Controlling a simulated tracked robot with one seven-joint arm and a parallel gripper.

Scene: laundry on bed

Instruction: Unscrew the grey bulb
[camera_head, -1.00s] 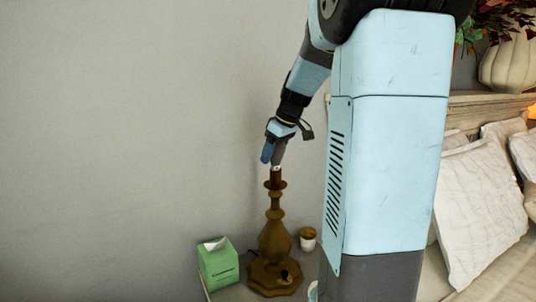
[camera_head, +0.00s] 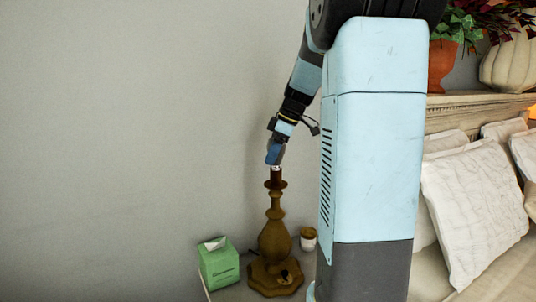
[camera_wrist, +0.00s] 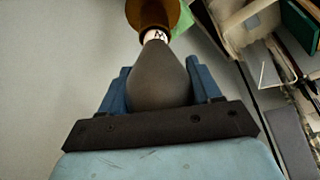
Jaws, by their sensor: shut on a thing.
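The grey bulb (camera_wrist: 158,80) sits between the two blue fingers of my gripper (camera_wrist: 160,88) in the wrist view. Its narrow end points at the white collar (camera_wrist: 155,36) at the top of the brown lamp (camera_wrist: 150,14). In the head view my gripper (camera_head: 274,152) is directly above the upright brown lamp (camera_head: 274,237), pointing down at its top. The bulb is hidden by the fingers there. I cannot tell whether the bulb is still threaded in the socket.
A green tissue box (camera_head: 219,264) stands left of the lamp base, and a small cup (camera_head: 308,239) stands to its right. The bed with white pillows (camera_head: 473,205) is at the right. A plain wall is behind the lamp.

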